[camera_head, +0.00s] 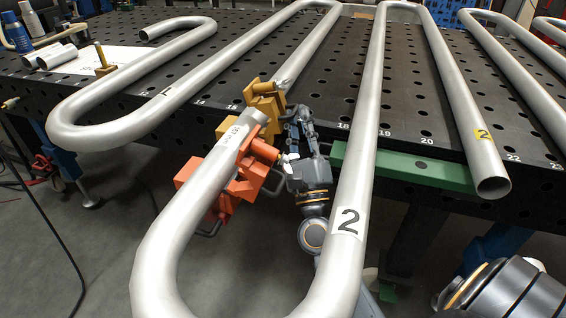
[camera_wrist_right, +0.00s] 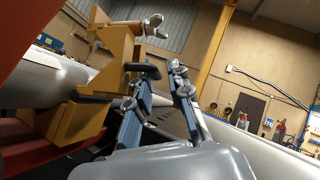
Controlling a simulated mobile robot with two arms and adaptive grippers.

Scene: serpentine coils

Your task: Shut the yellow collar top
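The yellow collar (camera_head: 268,104) sits at the table's front edge, near the end of the labelled front pipe (camera_head: 215,165). In the right wrist view the collar (camera_wrist_right: 75,122) is at the left, with its top part (camera_wrist_right: 108,45) standing up and tilted away from the lower block, so it looks open. A silver bolt (camera_wrist_right: 154,24) sticks out beside the top. My right gripper (camera_head: 302,118) is just right of the collar. In the wrist view its two fingers (camera_wrist_right: 162,75) are apart with nothing seen between them. Whether the left finger touches the collar's dark knob (camera_wrist_right: 142,70) is unclear.
An orange collar (camera_head: 247,180) stands just in front of the yellow one. The pipe marked 2 (camera_head: 348,215) runs close right of my right arm. A green bar (camera_head: 420,168) lies along the front edge of the black perforated table (camera_head: 330,85). Other serpentine pipes cross the table.

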